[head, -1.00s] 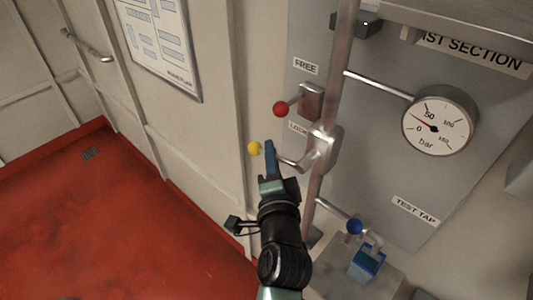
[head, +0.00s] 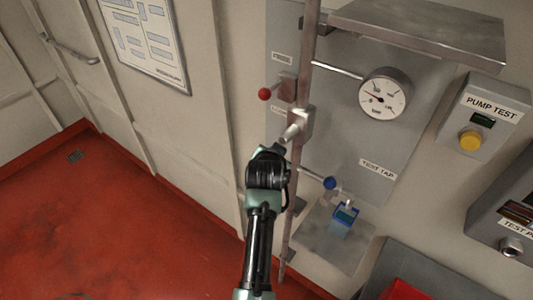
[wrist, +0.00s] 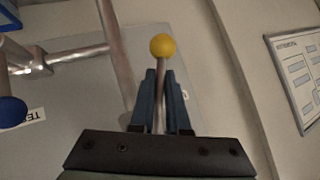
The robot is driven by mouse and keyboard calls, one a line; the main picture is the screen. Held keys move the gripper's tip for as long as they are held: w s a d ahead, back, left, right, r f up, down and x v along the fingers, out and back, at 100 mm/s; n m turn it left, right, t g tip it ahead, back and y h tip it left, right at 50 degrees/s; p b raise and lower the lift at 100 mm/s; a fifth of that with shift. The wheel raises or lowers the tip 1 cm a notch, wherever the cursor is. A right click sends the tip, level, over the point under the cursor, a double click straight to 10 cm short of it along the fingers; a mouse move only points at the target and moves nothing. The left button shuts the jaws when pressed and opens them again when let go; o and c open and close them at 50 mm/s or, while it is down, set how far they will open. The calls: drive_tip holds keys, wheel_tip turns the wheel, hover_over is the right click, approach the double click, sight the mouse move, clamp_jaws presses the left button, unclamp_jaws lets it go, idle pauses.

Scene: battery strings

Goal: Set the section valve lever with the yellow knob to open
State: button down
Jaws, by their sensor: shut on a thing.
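The section valve's yellow knob (wrist: 162,45) tops a thin metal lever (wrist: 160,82) in the wrist view. My gripper (wrist: 160,78) is shut on this lever just below the knob, with a blue finger on each side. In the head view, the pale valve body (head: 304,122) sits on the vertical pipe, and the lever's stub (head: 291,133) points down and left toward my wrist. The knob and my fingertips are hidden behind my wrist there.
The blue test tap knob (head: 329,183) and a blue device (head: 344,217) are lower right. The vertical pipe (head: 293,200) runs close beside my arm. The red floor (head: 120,220) at left is clear.

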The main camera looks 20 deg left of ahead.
drive_tip(key=shift+s+d+f+n+g+h+p, duration=0.15)
drive_tip(key=shift+d+n+g+h, duration=0.15)
drive_tip(key=shift+d+h, duration=0.2)
drive_tip(key=shift+s+d+f+n+g+h+p, duration=0.1)
drive_tip(key=shift+s+d+n+g+h, duration=0.1)
drive_tip(key=shift+d+n+g+h, duration=0.25)
drive_tip(key=shift+s+d+f+n+g+h+p, duration=0.15)
drive_tip(key=shift+d+h, duration=0.25)
drive_tip(key=shift+h, duration=0.25)
drive_tip(key=c, duration=0.9)
unclamp_jaws()
drive_tip(key=shift+d, duration=0.1)
drive_tip(key=shift+r, duration=0.1)
drive_tip(key=shift+s, duration=0.1)
drive_tip(key=b+v, duration=0.3)
drive_tip(key=v, duration=1)
